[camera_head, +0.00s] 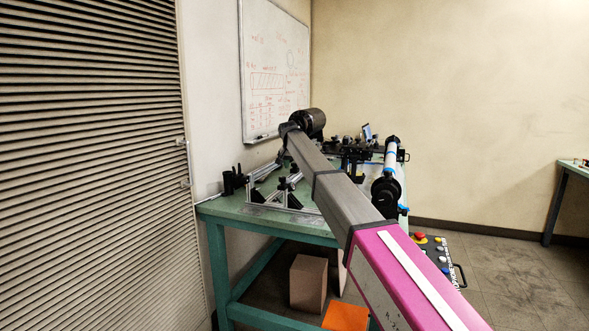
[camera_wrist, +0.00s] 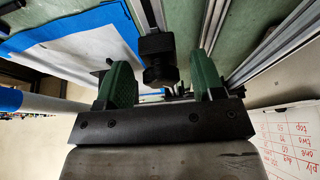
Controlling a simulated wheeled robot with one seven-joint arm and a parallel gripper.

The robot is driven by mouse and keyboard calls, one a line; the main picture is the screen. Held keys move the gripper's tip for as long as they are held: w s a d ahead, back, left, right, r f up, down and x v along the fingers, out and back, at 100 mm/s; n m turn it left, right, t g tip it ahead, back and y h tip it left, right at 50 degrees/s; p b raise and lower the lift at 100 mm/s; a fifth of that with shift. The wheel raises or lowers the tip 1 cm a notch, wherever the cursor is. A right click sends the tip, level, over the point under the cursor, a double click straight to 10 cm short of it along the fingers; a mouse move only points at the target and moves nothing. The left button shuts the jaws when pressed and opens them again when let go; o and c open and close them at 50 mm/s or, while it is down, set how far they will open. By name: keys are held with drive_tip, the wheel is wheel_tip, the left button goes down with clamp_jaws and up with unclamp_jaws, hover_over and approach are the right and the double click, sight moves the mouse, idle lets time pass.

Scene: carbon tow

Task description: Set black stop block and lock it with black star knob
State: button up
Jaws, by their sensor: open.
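In the wrist view my gripper (camera_wrist: 161,78) is open, with its two green finger pads apart. A black block (camera_wrist: 155,45), which looks like the stop block, sits on a silver slotted rail (camera_wrist: 149,13) between and beyond the fingers. A dark knob-like part (camera_wrist: 160,74) shows at the block's near end, between the pads; it looks like the star knob. I cannot tell whether it is tight. No contact between the pads and block or knob is clear. In the head view my arm hides the gripper and this spot.
The green table (camera_head: 275,228) carries silver rail frames (camera_head: 290,195) and a blue-and-white roll on a black stand (camera_head: 390,160). In the wrist view a white sheet with blue tape (camera_wrist: 75,45) lies left of the rail. A whiteboard (camera_head: 275,65) hangs on the wall behind.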

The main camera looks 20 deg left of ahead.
drive_tip(key=shift+x, duration=0.8)
drive_tip(key=shift+c, duration=0.3)
clamp_jaws()
drive_tip(key=w, duration=0.9)
drive_tip(key=w+d, duration=0.1)
drive_tip(key=w, duration=0.4)
drive_tip(key=shift+w, duration=0.1)
drive_tip(key=shift+o, duration=0.3)
unclamp_jaws()
drive_tip(key=shift+r, duration=0.15)
drive_tip(key=v, duration=1)
drive_tip(key=shift+s+r, duration=0.2)
drive_tip(key=shift+r, duration=0.1)
